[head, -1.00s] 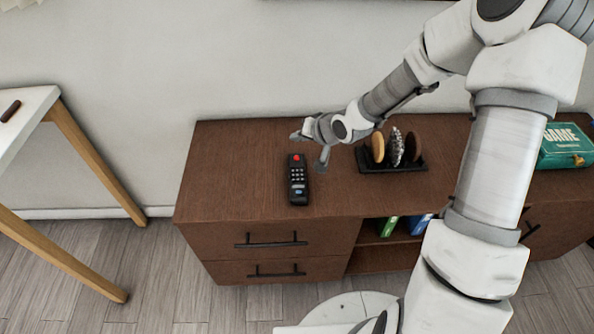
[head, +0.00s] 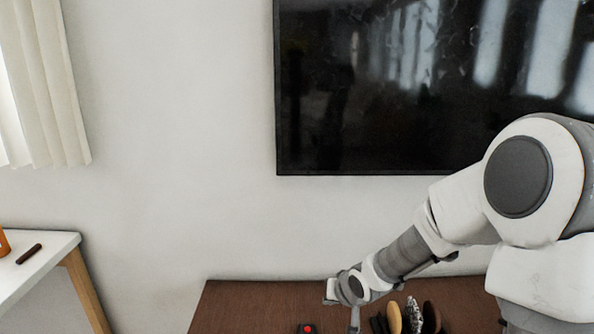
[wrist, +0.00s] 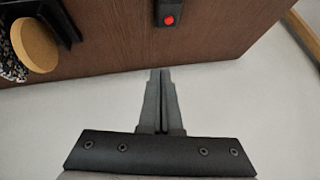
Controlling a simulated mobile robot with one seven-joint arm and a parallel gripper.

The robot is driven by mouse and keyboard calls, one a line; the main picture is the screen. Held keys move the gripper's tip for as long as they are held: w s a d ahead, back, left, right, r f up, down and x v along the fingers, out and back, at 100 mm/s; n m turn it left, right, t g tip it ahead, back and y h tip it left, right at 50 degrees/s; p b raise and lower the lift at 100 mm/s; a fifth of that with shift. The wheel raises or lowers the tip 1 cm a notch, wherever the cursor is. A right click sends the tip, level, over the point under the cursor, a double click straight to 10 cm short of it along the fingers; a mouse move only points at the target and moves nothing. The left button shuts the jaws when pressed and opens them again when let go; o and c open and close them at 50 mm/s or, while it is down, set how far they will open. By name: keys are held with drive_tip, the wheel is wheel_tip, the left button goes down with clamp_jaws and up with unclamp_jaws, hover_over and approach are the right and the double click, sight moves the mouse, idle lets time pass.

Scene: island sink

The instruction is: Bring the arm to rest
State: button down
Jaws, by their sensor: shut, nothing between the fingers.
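My gripper (wrist: 161,74) shows in the wrist view with its two dark fingers together and nothing between them. In the head view my arm reaches down from the right, and the gripper (head: 354,322) hangs over the brown cabinet, cut by the bottom edge. A black remote with a red button (wrist: 170,15) lies on the cabinet top, beyond the fingertips in the wrist view and apart from them. Its red end (head: 307,328) just shows at the bottom of the head view, left of the gripper.
The brown cabinet (head: 260,294) stands against the wall. A dark rack holds round discs (head: 395,318) to the right of the gripper. A black screen (head: 400,90) hangs on the wall above. A white table (head: 55,250) with a dark stick (head: 28,254) stands at left.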

drive_tip(key=s+d+r+h, duration=0.3)
drive_tip(key=s+d+r, duration=0.2)
drive_tip(key=r, duration=0.3)
drive_tip(key=s+d+r+g, duration=0.1)
drive_tip(key=s+r, duration=0.5)
drive_tip(key=s, duration=0.5)
drive_tip(key=s+r, duration=0.6)
drive_tip(key=s, duration=0.5)
wheel_tip(320, 180, up, 17)
drive_tip(key=p, duration=1.8)
drive_tip(key=shift+w+r+n+p, duration=0.15)
drive_tip(key=shift+w+n+p, duration=0.05)
drive_tip(key=shift+n+p, duration=0.1)
